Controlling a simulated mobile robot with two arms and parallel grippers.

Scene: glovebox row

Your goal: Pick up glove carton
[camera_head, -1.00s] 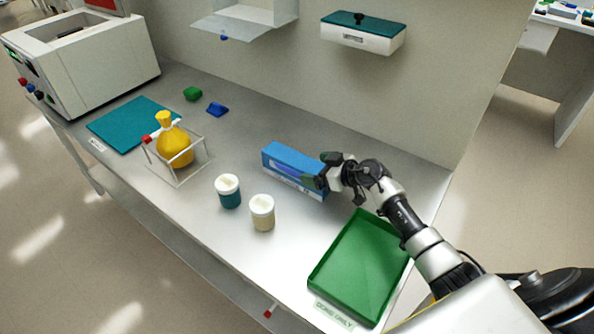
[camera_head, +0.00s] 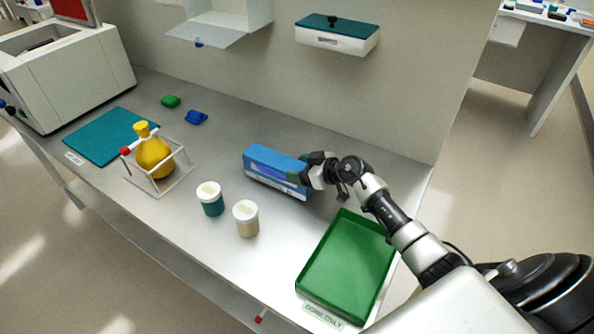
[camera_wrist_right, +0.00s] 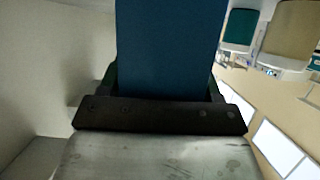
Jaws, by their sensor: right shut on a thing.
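The glove carton (camera_head: 272,170) is a long blue box with a pale lower side, at the middle of the steel bench toward the wall. My right gripper (camera_head: 302,173) is shut on its right end. In the right wrist view the carton (camera_wrist_right: 170,45) is a dark blue slab held between the fingers (camera_wrist_right: 163,88). I cannot tell for certain whether its underside is clear of the bench. My left gripper is in neither view.
A green tray (camera_head: 309,288) lies at the bench's near right. A yellow flask (camera_head: 152,157) sits in a wire stand further left. A teal-lidded wall box (camera_head: 337,38) hangs above.

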